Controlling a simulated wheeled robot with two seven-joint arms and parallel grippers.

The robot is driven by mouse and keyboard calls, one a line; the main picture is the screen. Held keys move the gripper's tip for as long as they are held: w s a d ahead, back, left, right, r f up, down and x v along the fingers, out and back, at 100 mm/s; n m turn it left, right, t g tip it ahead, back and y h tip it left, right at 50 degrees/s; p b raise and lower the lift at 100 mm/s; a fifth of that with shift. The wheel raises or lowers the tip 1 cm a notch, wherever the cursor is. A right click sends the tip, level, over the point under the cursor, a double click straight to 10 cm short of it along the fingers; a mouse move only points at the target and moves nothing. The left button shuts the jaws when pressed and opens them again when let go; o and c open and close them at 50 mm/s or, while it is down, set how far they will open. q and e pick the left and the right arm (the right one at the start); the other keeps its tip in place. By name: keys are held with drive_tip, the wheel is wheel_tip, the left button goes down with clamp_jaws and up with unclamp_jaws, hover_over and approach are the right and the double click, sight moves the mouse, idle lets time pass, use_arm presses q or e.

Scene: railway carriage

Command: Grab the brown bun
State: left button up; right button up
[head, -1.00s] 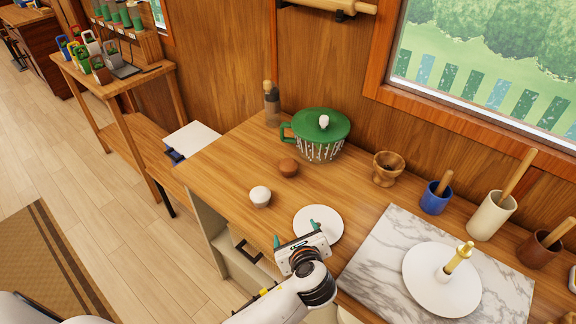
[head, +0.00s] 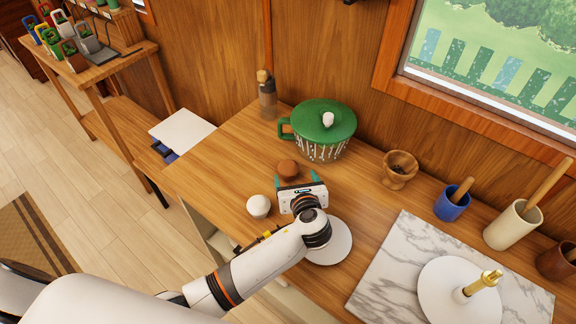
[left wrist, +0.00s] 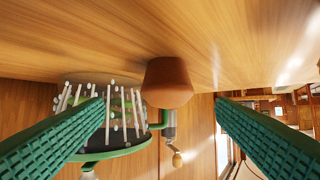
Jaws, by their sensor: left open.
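The brown bun (head: 288,168) sits on the wooden counter, in front of the green-lidded pot. My left gripper (head: 296,181) is open, just in front of the bun, with its green fingers pointing toward it. In the left wrist view the bun (left wrist: 167,82) shows beyond and between the two green fingertips (left wrist: 160,98), with nothing held. The view there is upside down. My right gripper is not in view.
A white bun (head: 259,206) stands close to the left of my gripper. The green-lidded pot (head: 322,152) is behind the brown bun. A white plate (head: 335,245) lies partly under my arm. A wooden mortar (head: 399,168) and marble board (head: 400,255) are to the right.

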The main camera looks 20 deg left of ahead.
sight(290, 173)
use_arm(q)
drive_tip(key=shift+w+a+f, duration=0.15)
drive_tip(key=shift+w+a, duration=0.15)
drive_tip(key=shift+w, duration=0.2)
drive_tip(key=shift+w+a+f, duration=0.1)
drive_tip(key=shift+w+f, duration=0.05)
drive_tip(key=shift+w, duration=0.1)
drive_tip(key=x, duration=0.4)
drive_tip(key=shift+s+a+f+p, duration=0.15)
drive_tip(key=shift+a+f+p, duration=0.05)
drive_tip(key=shift+a+p, duration=0.2)
drive_tip(key=shift+w+a+f, duration=0.25)
drive_tip(key=shift+w+f, duration=0.05)
drive_tip(key=shift+w, duration=0.2)
drive_tip(key=c, duration=1)
drive_tip(key=shift+c, duration=0.4)
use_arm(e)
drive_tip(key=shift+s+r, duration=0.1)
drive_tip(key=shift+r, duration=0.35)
